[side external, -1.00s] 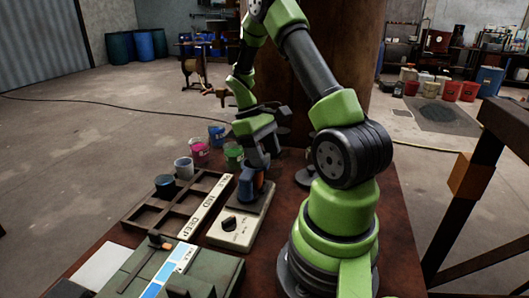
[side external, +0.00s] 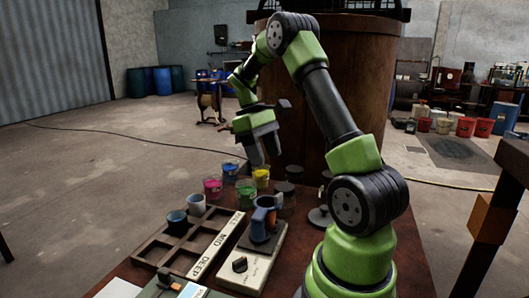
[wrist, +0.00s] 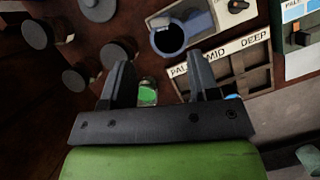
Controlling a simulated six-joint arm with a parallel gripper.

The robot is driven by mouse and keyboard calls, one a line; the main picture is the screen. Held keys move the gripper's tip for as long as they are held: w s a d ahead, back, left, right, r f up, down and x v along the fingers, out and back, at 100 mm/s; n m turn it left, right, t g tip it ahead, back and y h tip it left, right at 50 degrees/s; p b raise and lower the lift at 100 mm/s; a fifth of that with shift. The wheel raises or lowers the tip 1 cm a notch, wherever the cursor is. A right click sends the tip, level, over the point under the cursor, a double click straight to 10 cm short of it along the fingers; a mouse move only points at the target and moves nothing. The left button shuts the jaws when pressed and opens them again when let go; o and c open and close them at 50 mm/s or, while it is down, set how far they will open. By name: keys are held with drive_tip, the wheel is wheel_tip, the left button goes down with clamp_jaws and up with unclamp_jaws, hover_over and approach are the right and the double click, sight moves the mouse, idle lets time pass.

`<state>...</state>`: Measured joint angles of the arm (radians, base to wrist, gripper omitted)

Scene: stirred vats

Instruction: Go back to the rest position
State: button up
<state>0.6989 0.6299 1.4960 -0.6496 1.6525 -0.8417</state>
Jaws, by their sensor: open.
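My gripper (side external: 264,160) is open and empty, raised above the table. It hangs above and behind a blue cup-like vessel (side external: 263,216), apart from it. The vessel stands on the dark plate of a beige knobbed device (side external: 250,262). In the wrist view my gripper (wrist: 160,68) shows its two fingers spread apart. The blue vessel (wrist: 169,38) lies beyond the fingertips there, with its round opening visible. A small jar with green contents (wrist: 147,92) shows between the fingers, lower down on the table.
A dark tray (side external: 148,251) marked with words including MID and DEEP holds two cups at its far end. Pink (side external: 212,188), blue (side external: 230,170), yellow (side external: 262,177) and green (side external: 246,190) cups stand behind. Dark round-based objects (wrist: 35,35) stand nearby. A large brown vat (side external: 300,110) rises behind.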

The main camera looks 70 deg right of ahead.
drive_tip(key=shift+r, duration=0.1)
idle(0.3)
drive_tip(key=s+a+r+t+h, duration=0.1)
drive_tip(key=a+r+t, duration=0.35)
drive_tip(key=a, duration=0.45)
drive_tip(key=a+r+t, duration=0.3)
drive_tip(key=a+r, duration=0.3)
drive_tip(key=a, duration=0.2)
drive_tip(key=s+a+t+y, duration=0.1)
drive_tip(key=s+a+t, duration=0.3)
drive_tip(key=s+a, duration=0.2)
drive_tip(key=shift+a+m+y, duration=0.3)
drive_tip(key=shift+a+y, duration=0.1)
drive_tip(key=shift+a, duration=0.05)
